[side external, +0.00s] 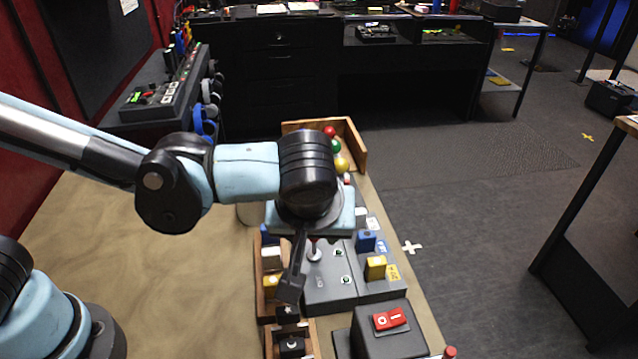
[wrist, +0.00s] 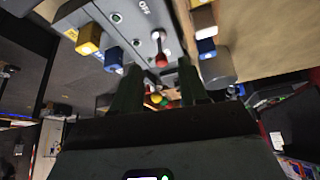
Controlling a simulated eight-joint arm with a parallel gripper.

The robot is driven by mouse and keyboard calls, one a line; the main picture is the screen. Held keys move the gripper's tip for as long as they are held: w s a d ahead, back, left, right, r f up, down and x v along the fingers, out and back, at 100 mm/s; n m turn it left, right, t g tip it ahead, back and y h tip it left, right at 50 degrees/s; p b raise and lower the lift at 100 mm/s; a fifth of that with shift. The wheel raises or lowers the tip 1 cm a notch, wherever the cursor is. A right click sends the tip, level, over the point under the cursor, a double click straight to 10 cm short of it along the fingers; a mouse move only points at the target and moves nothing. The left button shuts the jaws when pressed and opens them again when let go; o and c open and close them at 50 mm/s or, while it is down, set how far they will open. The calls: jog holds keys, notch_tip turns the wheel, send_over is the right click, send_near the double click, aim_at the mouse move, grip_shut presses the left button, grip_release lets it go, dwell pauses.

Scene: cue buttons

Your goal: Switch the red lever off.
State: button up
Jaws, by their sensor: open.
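The red lever has a red knob (wrist: 161,60) on a pale metal shaft, seen in the wrist view beside an "OFF" label on a grey panel (wrist: 128,28). In the side view, the lever's silver shaft (side external: 314,252) stands on the grey panel just right of my gripper's dark finger; its knob is mostly hidden under my wrist. My gripper (wrist: 158,72) is open, with its two dark fingers either side of the knob in the wrist view. Contact with the lever cannot be told. My gripper (side external: 290,288) also shows in the side view, reaching low beside the panel.
Blue (side external: 366,241) and yellow (side external: 376,267) blocks stand on the panel's right side. A box with a red rocker switch (side external: 390,319) is in front. A wooden rack (side external: 266,290) with coloured blocks lies left. Coloured balls (side external: 341,164) sit behind. The table's left side is clear.

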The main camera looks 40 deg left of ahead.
jog(key=shift+v, duration=2.6)
notch_tip(320, 180, up, 2)
jog(key=m+g+h, duration=0.3)
jog(key=m+g, duration=0.2)
jog(key=m, duration=1.5)
send_over(314, 244)
notch_tip(314, 244, down, 12)
jog(key=shift+w+a, duration=0.1)
jog(key=shift+w, duration=0.05)
jog(key=shift+t, duration=0.3)
grip_shut()
